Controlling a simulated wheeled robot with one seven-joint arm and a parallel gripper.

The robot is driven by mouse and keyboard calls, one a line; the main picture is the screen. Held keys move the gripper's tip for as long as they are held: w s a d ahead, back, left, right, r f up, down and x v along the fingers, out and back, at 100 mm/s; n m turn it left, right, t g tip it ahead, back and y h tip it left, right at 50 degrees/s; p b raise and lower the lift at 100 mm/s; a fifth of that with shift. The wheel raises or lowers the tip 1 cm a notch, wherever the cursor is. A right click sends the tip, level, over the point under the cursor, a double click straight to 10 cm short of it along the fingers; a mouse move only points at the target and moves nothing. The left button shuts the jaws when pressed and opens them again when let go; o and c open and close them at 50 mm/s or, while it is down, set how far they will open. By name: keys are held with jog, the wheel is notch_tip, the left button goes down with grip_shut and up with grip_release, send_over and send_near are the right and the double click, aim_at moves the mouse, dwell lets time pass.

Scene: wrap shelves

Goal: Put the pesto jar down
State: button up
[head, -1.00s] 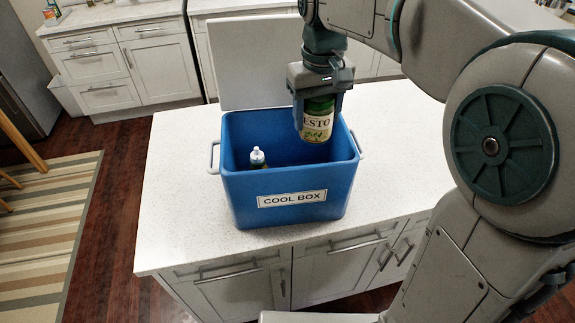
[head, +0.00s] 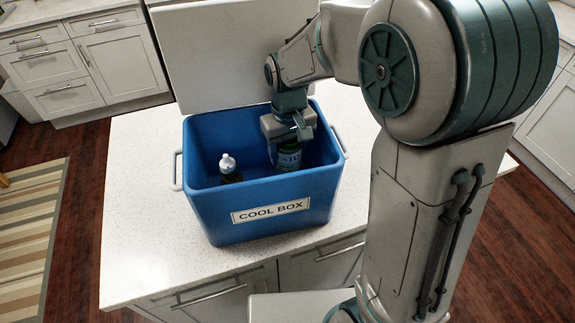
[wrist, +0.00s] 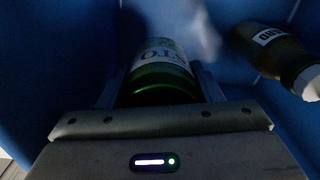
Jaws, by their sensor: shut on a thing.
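The pesto jar (head: 289,156) is inside the blue cool box (head: 255,197), toward its right side, with its lower part hidden by the front wall. My gripper (head: 288,140) reaches down into the box from above and is shut on the jar. In the wrist view the jar (wrist: 160,72) sits between the two fingers, its green lid and part of its label showing. Whether the jar touches the box floor cannot be told.
A bottle with a white cap (head: 228,168) stands in the left part of the box; it also shows in the wrist view (wrist: 280,58), apart from the jar. The box lid (head: 235,55) is open at the back. The white counter (head: 140,200) is clear around the box.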

aim_at(289, 167)
jog(key=shift+f, duration=3.15)
jog(key=shift+f, duration=0.2)
jog(key=o, duration=1.3)
jog(key=shift+r, duration=0.1)
notch_tip(289, 167, up, 12)
jog(key=shift+r, duration=0.1)
